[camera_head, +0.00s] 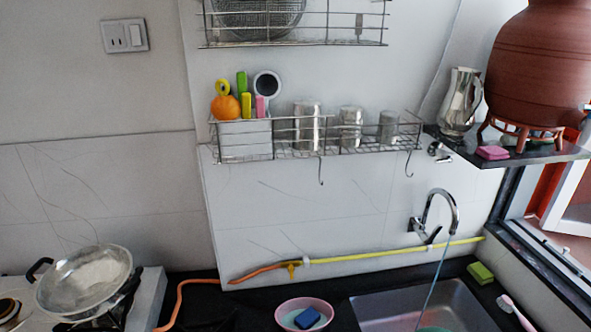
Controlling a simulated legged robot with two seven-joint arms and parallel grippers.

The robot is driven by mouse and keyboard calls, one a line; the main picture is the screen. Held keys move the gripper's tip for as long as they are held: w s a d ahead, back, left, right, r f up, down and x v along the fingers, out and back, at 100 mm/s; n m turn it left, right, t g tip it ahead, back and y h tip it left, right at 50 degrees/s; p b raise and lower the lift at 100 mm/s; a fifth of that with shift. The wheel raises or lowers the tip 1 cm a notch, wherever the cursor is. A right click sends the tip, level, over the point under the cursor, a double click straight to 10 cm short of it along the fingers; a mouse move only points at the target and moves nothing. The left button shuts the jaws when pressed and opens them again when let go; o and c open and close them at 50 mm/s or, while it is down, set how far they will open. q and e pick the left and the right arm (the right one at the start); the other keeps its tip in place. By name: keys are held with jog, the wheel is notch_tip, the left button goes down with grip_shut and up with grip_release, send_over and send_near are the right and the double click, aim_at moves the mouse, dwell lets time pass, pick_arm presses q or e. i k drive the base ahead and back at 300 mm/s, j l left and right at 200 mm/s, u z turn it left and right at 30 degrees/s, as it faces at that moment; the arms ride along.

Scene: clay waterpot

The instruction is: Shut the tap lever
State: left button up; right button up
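A chrome gooseneck tap (455,212) is mounted on the wall above the sink. Its body sits low on the wall at the left of the spout, with a short lever-like part (433,236) beside it; the lever's exact position is too small to tell. A thin bluish stream (433,285) runs from the spout down into the steel sink (385,308). A second small chrome fitting (437,150) is on the wall near the right shelf; I cannot tell whether it is a tap. Neither of my grippers is in view.
A large clay pot (540,65) and a steel jug (461,102) stand on the dark right shelf. A wire rack (290,148) holds cups. A yellow hose (375,252) crosses the wall. A pink bowl (290,308) is left of the sink; a pan (85,283) sits far left.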

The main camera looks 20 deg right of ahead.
aim_at(427, 239)
jog(key=k+l+z, duration=0.1)
jog(key=z, duration=0.4)
jog(key=l+z, duration=0.2)
jog(key=z, duration=0.25)
jog(key=k+l+z, duration=0.1)
jog(key=l+z, duration=0.15)
jog(key=z, duration=0.25)
jog(key=i+l+u, duration=0.25)
jog(key=l, duration=0.15)
jog(key=i+l+u, duration=0.1)
jog(key=l+u, duration=0.15)
jog(key=l, duration=0.15)
jog(key=i+l+u, duration=0.1)
jog(key=l+u, duration=0.15)
jog(key=l, duration=0.2)
jog(key=i+l+u, duration=0.1)
jog(key=l+u, duration=0.15)
jog(key=l, duration=0.25)
